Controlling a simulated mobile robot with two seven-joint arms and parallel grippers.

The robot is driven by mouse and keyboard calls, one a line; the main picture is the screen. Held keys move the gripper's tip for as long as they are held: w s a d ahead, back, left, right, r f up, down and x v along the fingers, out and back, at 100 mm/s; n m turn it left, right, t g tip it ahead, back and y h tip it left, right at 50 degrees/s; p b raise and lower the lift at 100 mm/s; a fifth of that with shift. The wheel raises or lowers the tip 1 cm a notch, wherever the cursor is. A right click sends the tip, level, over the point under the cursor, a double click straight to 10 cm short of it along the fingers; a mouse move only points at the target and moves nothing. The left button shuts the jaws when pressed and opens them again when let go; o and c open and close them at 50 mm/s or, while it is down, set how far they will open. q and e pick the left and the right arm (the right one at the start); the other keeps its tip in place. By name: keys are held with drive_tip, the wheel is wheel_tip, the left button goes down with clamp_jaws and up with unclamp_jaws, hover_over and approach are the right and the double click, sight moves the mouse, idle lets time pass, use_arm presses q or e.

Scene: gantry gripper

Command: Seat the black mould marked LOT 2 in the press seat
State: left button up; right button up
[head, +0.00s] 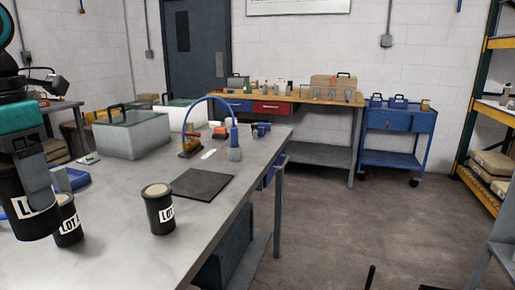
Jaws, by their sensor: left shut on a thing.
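My left gripper (36,178) is at the left edge, shut on a black cylindrical mould (32,220) held upright. Its white label shows "LO"; the rest is hidden. Close beside it, partly behind, a second black mould (68,228) has a "LOT" label whose number I cannot read clearly. A third black mould (158,216), pale on top, stands upright on the grey table, also marked "LOT" with an unclear number. I cannot tell which one is LOT 2. No press seat is clearly identifiable. My right gripper is not in view.
A dark square mat (202,185) lies on the table (125,265) near its right edge. Behind it are a brass fixture (189,147) and a blue hose (207,100). A grey case (130,138) stands at the back left. The front middle of the table is clear.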

use_arm(q)
wheel_tip(320, 180, down, 17)
drive_tip(key=shift+r+b, duration=0.1)
drive_tip(key=shift+b, duration=1.05)
drive_tip(key=shift+r, duration=1.65)
drive_tip(key=shift+f, duration=0.1)
